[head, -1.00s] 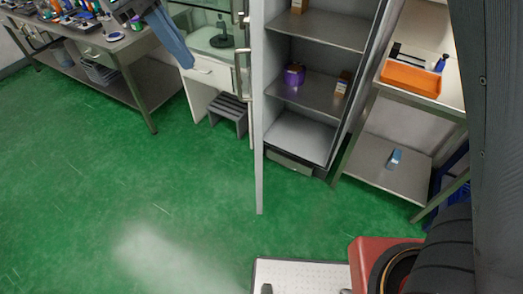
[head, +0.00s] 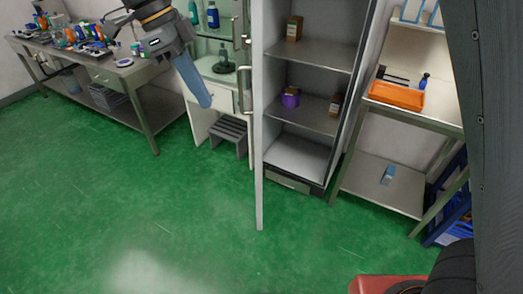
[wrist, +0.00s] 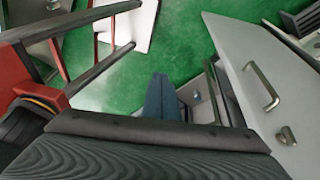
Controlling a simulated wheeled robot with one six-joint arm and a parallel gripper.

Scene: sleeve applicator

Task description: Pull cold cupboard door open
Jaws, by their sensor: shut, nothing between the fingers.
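The cold cupboard door (head: 259,150) stands wide open, seen nearly edge-on in the head view, with its bar handle (head: 245,92) on its left side. In the wrist view the grey door (wrist: 245,50) slants across the right, with its handle (wrist: 262,87) clear of my fingers. My gripper (head: 208,102) is shut and empty, pointing down left of the door and apart from the handle. Its blue-grey fingers also show in the wrist view (wrist: 163,85). The open cold cupboard (head: 310,95) shows shelves holding a purple tub (head: 290,97) and small brown boxes.
A steel shelf stand (head: 385,170) with an orange tray (head: 397,95) is right of the cupboard. A grey step stool (head: 229,133) and a white cabinet stand behind the door's left. A cluttered workbench (head: 120,69) is at far left.

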